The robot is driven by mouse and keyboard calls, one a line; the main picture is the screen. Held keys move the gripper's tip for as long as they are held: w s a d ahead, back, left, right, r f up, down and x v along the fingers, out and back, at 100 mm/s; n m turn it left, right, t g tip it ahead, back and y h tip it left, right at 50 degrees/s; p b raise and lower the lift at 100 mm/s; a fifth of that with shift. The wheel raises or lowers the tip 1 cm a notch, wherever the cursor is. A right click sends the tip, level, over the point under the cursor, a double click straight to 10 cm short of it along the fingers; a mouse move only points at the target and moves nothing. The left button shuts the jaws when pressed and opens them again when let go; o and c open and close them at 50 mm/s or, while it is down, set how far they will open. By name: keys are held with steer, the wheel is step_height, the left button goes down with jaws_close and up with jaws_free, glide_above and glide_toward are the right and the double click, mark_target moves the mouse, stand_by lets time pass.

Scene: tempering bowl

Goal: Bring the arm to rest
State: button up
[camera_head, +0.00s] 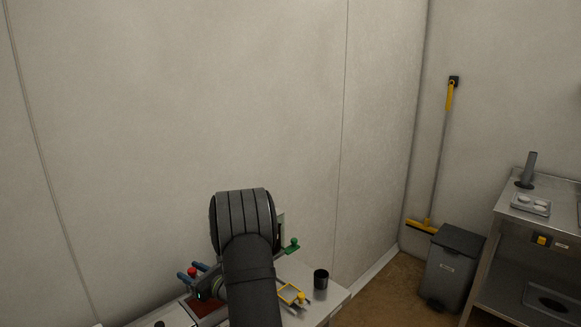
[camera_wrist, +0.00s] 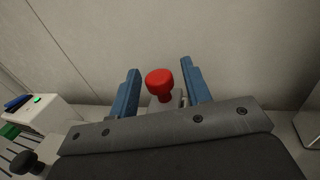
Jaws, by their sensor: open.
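My gripper (camera_head: 191,271) is low in the head view, at the end of my dark arm, which hides much of the bench. In the wrist view my gripper (camera_wrist: 160,67) has its two blue fingers well apart. A red knob (camera_wrist: 159,84) shows between the fingers, with a gap on each side, so nothing is gripped. The red knob (camera_head: 193,271) also shows between the blue fingers in the head view. What the knob stands on is mostly hidden by my wrist.
A wall stands behind. A grey bin (camera_head: 453,265) and steel table (camera_head: 497,215) are right. A white box (camera_wrist: 38,120) is left in the wrist view.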

steer(key=shift+r, duration=0.25)
